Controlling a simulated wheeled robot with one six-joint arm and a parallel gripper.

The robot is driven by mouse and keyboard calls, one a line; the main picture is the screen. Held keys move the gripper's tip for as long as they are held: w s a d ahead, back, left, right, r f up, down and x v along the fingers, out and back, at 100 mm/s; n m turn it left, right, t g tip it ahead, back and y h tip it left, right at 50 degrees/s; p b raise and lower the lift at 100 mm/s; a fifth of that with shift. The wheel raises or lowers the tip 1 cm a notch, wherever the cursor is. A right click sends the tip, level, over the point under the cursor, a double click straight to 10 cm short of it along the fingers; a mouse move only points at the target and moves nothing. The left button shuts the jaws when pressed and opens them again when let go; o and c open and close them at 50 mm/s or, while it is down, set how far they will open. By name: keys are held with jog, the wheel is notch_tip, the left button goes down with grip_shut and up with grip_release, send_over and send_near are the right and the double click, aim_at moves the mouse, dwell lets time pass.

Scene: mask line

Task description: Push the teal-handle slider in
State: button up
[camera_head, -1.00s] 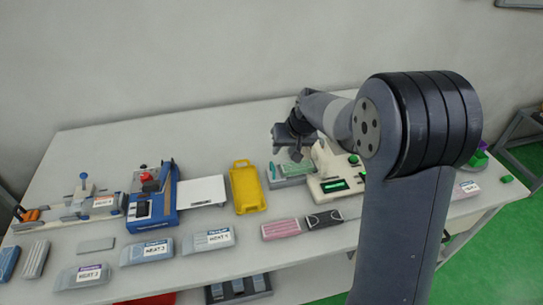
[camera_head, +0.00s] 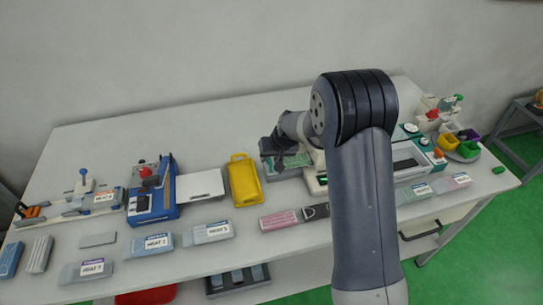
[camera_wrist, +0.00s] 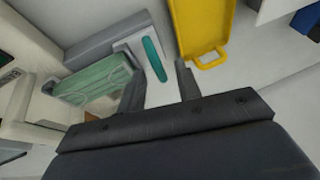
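The slider's teal handle (camera_wrist: 154,59) is an upright-looking oblong strip on a light grey end block, seen in the wrist view. Beside it, a green pleated mask stack (camera_wrist: 95,86) lies in the slider's grey tray (camera_wrist: 95,42), partly inside a cream machine (camera_wrist: 35,60). My gripper (camera_wrist: 160,70) has its two dark fingers apart, with the handle appearing between and just beyond their tips. I cannot tell whether they touch it. In the head view my gripper (camera_head: 279,158) is over the tray's left end; the handle is hidden there.
A yellow tray (camera_head: 244,182) lies just left of the slider; it also shows in the wrist view (camera_wrist: 203,28). A blue press (camera_head: 152,192) and white plate (camera_head: 200,186) stand farther left. Pink packs (camera_head: 279,220) lie in front. Coloured bins (camera_head: 462,143) stand far right.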

grip_shut()
dwell(0.6)
